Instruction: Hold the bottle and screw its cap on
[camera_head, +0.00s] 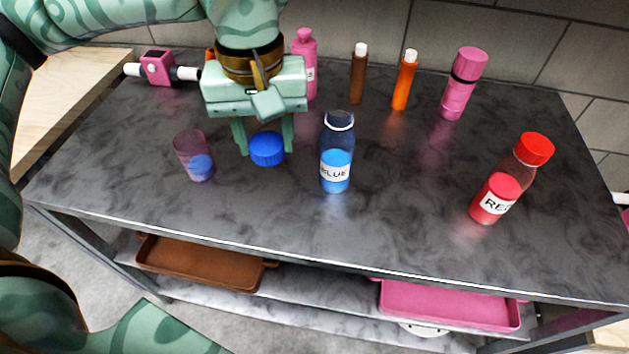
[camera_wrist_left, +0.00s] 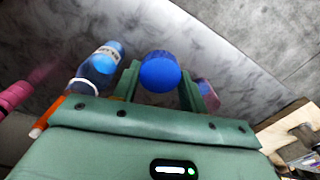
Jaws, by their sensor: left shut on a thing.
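The blue cap (camera_head: 267,149) is held between the two fingers of my left gripper (camera_head: 264,138), which is shut on it. The cap also shows between the fingertips in the left wrist view (camera_wrist_left: 160,72). The open bottle labelled BLUE (camera_head: 336,168), part-filled with blue liquid, stands upright on the dark table to the right of the cap, apart from it. Its bare neck is uncovered. The bottle also shows in the left wrist view (camera_wrist_left: 98,66), left of the gripper. My right gripper is not in view.
A translucent pink cup (camera_head: 193,157) with blue contents stands left of the cap. A red-capped bottle (camera_head: 498,191) stands at right. Orange (camera_head: 403,84), brown (camera_head: 358,77) and pink (camera_head: 460,90) containers line the back. The dark table's (camera_head: 400,250) front is clear.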

